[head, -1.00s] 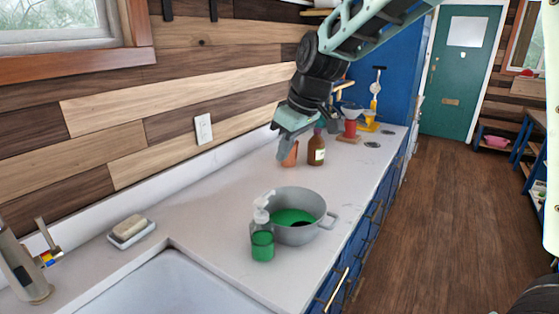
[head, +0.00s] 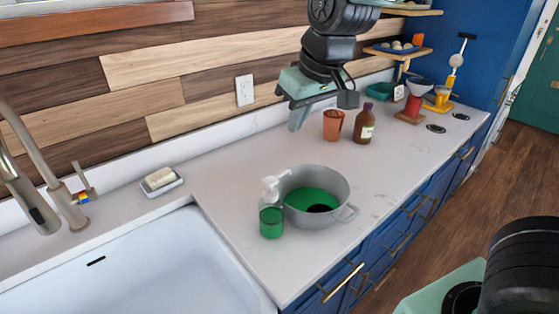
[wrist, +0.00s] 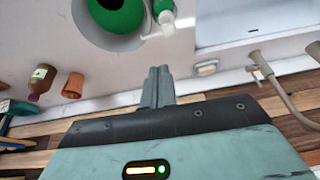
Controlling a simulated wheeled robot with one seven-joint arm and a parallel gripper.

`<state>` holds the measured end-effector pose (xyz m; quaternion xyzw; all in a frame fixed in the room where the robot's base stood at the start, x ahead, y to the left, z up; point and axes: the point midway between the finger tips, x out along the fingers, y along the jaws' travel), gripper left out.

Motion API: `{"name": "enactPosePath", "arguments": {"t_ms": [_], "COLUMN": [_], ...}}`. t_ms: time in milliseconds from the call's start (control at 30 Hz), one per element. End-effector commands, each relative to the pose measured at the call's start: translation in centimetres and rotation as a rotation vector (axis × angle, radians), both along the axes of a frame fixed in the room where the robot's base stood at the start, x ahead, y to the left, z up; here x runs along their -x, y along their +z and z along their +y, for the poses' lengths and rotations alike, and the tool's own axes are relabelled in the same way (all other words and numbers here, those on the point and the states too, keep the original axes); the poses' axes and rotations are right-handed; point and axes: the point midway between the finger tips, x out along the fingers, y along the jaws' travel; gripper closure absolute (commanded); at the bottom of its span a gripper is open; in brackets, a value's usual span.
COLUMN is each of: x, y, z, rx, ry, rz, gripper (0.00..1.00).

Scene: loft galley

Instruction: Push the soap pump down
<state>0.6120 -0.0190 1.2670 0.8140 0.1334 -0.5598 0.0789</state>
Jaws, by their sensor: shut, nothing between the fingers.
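The soap pump (head: 271,214) is a clear bottle of green soap with a white pump head. It stands upright on the counter at the front left of a grey pot, close beside it. It also shows in the wrist view (wrist: 164,14) at the top, its white nozzle pointing down-left in that picture. My gripper (head: 297,118) is shut and empty, fingers pointing down above the back of the counter. It is behind and above the soap pump, well apart from it. In the wrist view my gripper's fingertips (wrist: 157,72) lie just below the nozzle in the picture.
The grey pot (head: 339,186) with green inside stands right beside the pump. An orange cup (head: 333,125) and a brown bottle (head: 363,127) stand behind. The sink (head: 150,260), faucet (head: 40,175) and soap dish (head: 162,187) are left. Counter between pump and wall is clear.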

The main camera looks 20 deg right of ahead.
Motion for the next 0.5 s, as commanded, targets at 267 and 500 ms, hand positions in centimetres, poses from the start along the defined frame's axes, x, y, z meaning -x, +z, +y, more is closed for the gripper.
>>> {"name": "enactPosePath", "arguments": {"t_ms": [267, 500], "x": [0.0, -0.6], "y": [0.0, -1.7], "z": [0.0, 0.2], "rx": [0.000, 0.002], "ry": [0.000, 0.000], "rz": [0.000, 0.006], "gripper": [1.00, 1.00]}}
